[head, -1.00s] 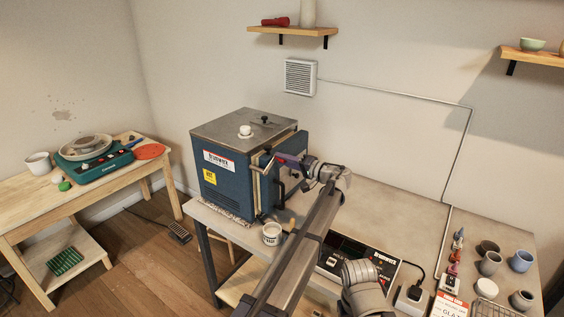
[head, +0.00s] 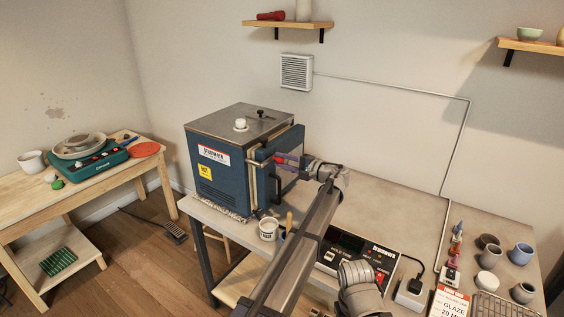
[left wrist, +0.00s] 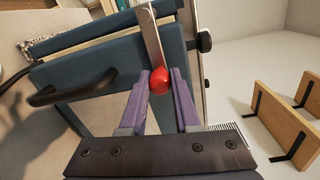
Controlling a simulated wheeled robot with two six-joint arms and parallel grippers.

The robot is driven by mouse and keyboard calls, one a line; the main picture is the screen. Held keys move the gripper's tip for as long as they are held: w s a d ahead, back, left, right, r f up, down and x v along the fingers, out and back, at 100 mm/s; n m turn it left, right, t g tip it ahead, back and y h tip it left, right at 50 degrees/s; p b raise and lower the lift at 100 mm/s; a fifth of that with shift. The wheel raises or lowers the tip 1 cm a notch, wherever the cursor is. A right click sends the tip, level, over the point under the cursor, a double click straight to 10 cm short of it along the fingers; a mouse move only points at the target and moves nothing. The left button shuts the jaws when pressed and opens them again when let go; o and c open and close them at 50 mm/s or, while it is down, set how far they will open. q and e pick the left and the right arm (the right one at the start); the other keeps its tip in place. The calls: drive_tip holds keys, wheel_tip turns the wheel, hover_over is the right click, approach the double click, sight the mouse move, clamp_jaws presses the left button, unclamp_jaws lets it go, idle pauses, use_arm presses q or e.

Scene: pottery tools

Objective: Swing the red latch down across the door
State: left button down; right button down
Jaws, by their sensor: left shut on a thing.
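The blue kiln (head: 215,176) stands on the table with its door (head: 291,148) at its right side. The red latch is a metal bar with a red knob; the bar (head: 258,163) shows at the door's edge in the head view, roughly level. In the left wrist view, the red knob (left wrist: 159,81) sits between the purple fingers of my left gripper (left wrist: 164,82), with the bar (left wrist: 152,35) running up from it. My left gripper (head: 284,159) is shut on this knob, partly hiding it in the head view. My right gripper is out of view.
A black door handle (left wrist: 75,92) is close beside my left fingers. Several cups (head: 522,253) are at the right. The table behind my arm is clear.

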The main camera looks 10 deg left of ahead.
use_arm(q)
drive_tip(key=shift+f, duration=0.1)
idle(0.3)
drive_tip(key=c, duration=0.6)
unclamp_jaws()
drive_tip(key=shift+c, duration=0.2)
drive_tip(key=v, duration=0.8)
